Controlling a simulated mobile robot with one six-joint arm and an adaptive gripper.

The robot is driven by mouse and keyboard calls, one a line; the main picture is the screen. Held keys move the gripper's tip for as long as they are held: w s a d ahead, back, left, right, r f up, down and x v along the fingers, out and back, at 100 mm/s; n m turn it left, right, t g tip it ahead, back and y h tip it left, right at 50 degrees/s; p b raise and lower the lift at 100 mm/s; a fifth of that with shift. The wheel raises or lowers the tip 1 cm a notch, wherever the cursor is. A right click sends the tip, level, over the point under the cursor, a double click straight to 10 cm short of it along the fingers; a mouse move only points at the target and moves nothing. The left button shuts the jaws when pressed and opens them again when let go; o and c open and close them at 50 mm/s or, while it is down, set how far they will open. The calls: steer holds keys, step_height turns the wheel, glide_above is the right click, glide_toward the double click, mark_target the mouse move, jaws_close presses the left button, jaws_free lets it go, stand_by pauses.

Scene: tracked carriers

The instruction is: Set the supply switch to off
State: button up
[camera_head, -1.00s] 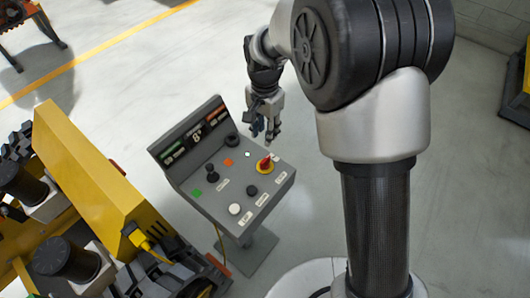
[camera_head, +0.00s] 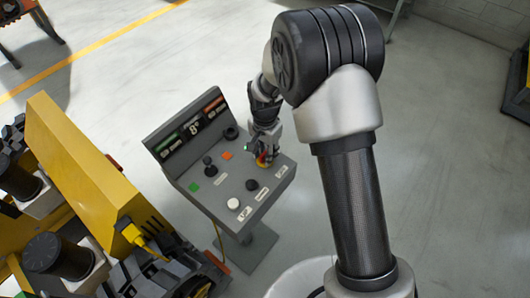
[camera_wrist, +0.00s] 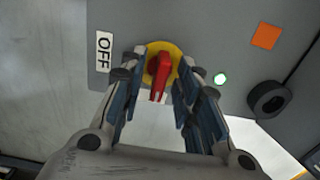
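The supply switch (camera_wrist: 160,72) is a red rotary handle on a round yellow plate, near the edge of the grey control panel (camera_wrist: 215,50). In the wrist view an OFF label (camera_wrist: 103,52) lies left of it, and the handle points down the picture, toward my gripper. My gripper (camera_wrist: 155,80) is open, with one finger on each side of the red handle and gaps visible. In the head view my gripper (camera_head: 264,152) is down at the panel and partly covers the switch (camera_head: 262,160).
The panel also carries a lit green lamp (camera_wrist: 219,79), an orange square (camera_wrist: 265,36), a black knob (camera_wrist: 268,99) and, in the head view, a white button (camera_head: 233,203) and a black button (camera_head: 252,185). A yellow tracked carrier (camera_head: 80,165) stands left of the panel.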

jaws_close()
stand_by(0.3)
steer(key=shift+n, duration=0.4)
steer(key=n, duration=0.3)
steer(key=shift+n, duration=0.4)
steer(key=n+p, duration=0.1)
steer(key=n, duration=1.2)
stand_by(0.3)
